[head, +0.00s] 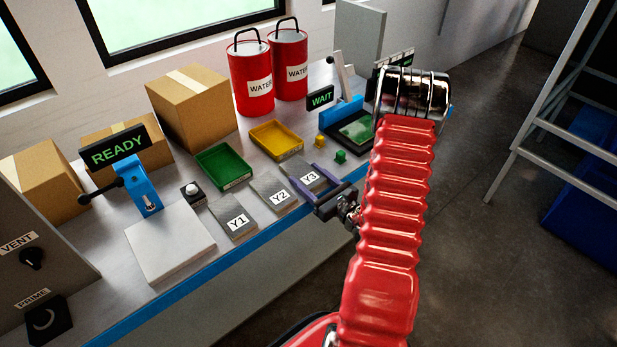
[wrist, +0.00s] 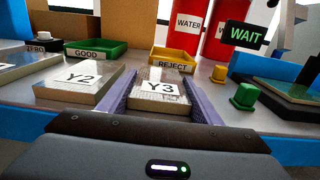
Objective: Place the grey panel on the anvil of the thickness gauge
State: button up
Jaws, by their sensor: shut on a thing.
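Three grey panels labelled Y1 (head: 234,222), Y2 (head: 277,193) and Y3 (head: 313,178) lie in a row along the bench front. My gripper (head: 301,169) is shut on panel Y3, with a purple finger along each side. In the wrist view panel Y3 (wrist: 158,90) sits between the fingers, label up and level, at about bench height; I cannot tell whether it touches the bench. The thickness gauge seems to be the blue stand (head: 143,187) with a black lever and a READY display (head: 114,147). A bare pale block (head: 170,242) lies in front of it.
A green GOOD tray (head: 222,166) and yellow REJECT tray (head: 276,140) stand behind the panels. A white ZERO button (head: 193,189) is beside the gauge. Yellow and green small blocks (head: 340,156) and a WAIT station (head: 342,112) are at the right. Boxes and red WATER cans line the back.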

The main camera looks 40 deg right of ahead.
jog(key=o, duration=1.1)
jog(key=shift+f, duration=0.1)
jog(key=s, duration=1.2)
jog(key=shift+d, duration=0.15)
